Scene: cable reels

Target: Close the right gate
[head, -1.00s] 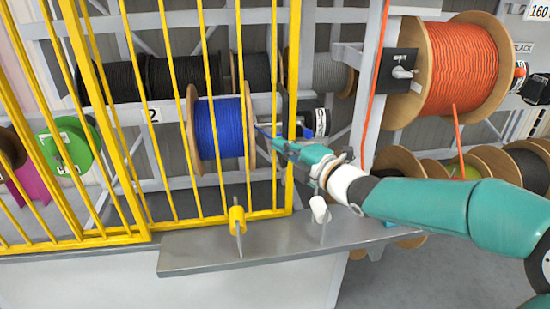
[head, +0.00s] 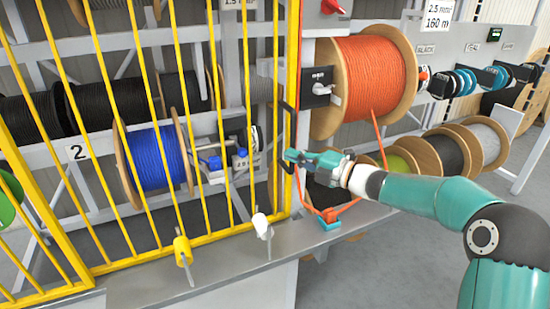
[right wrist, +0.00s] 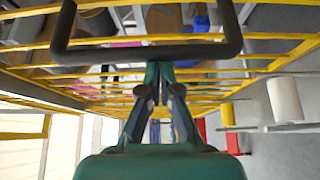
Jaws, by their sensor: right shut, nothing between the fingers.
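The yellow barred right gate (head: 293,100) stands in front of the reel shelves, with its right edge post near the orange reel. I cannot tell how far it stands from its closed place. A dark loop handle (head: 283,170) shows beside that edge post. In the right wrist view the dark handle (right wrist: 150,52) crosses ahead of my fingers, with yellow bars beyond. My right gripper (head: 292,157) is shut and empty, its tips close to the post and handle; contact is unclear. It also shows in the right wrist view (right wrist: 159,78). My left gripper is out of view.
A blue reel (head: 155,158) is behind the bars. An orange reel (head: 362,85) is right of the gate, its cable hanging near my forearm. Floor at lower right is clear.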

